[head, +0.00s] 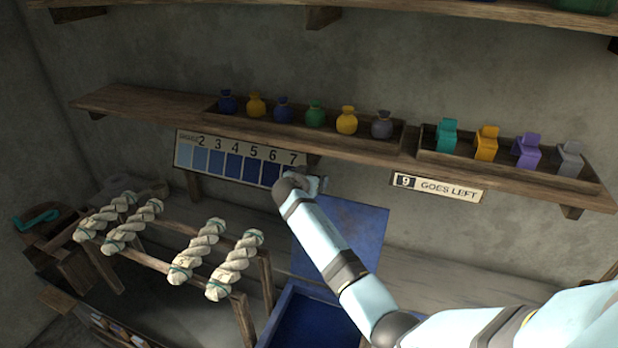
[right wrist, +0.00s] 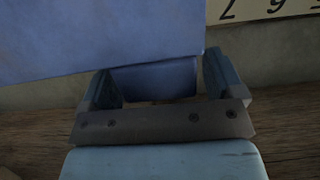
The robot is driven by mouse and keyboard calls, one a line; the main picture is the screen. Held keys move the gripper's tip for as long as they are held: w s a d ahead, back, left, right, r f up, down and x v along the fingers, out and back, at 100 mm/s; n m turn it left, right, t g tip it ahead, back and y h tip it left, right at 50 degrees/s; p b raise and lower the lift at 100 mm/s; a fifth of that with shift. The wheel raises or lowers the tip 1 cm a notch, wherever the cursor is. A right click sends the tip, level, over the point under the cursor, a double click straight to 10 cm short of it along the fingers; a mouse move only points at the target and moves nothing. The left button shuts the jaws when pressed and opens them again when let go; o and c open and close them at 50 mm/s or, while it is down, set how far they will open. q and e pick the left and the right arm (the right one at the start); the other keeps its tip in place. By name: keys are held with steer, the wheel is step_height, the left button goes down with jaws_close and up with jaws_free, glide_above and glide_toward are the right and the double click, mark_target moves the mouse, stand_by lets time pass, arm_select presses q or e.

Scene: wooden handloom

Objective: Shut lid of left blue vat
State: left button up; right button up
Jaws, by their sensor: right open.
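The blue vat (head: 276,318) stands at the bottom centre of the head view, partly hidden by my right arm. Its mouth is uncovered. Its blue lid (head: 358,232) stands raised at the vat's back. My right gripper (head: 319,184) is at the lid's upper left corner in the head view. In the right wrist view the right gripper (right wrist: 160,85) is open, with the blue lid (right wrist: 95,35) large just beyond it. Blue surface shows between the fingers. I cannot tell whether they touch the lid. My left gripper is in neither view.
A numbered shade chart (head: 240,160) hangs on the wall beside my right gripper. Above it, a shelf (head: 150,103) carries several small coloured bags and blocks. A wooden rack (head: 243,315) with twisted pale skeins stands left of the vat. A "9 goes left" sign (head: 437,187) hangs right.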

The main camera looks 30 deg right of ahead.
steer(key=c, duration=1.3)
arm_select(q)
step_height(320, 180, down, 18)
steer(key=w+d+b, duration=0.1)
steer(key=b, duration=2.1)
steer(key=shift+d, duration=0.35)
arm_select(e)
steer(key=s+a+t+h, duration=0.1)
steer(key=s+a+h, duration=0.1)
steer(key=s+a, duration=0.2)
steer(key=s+a+t+h, duration=0.1)
steer(key=s+a+t, duration=0.1)
steer(key=s+a, duration=0.3)
steer(key=s+a+f+t+h, duration=0.1)
steer(key=s+a, duration=0.3)
steer(key=a, duration=0.4)
steer(key=shift+s+a+t+h, duration=0.15)
steer(key=shift+s+t+h, duration=0.2)
steer(key=shift+h, duration=0.45)
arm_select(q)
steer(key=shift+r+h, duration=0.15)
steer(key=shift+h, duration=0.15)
arm_select(e)
steer(key=o, duration=1.3)
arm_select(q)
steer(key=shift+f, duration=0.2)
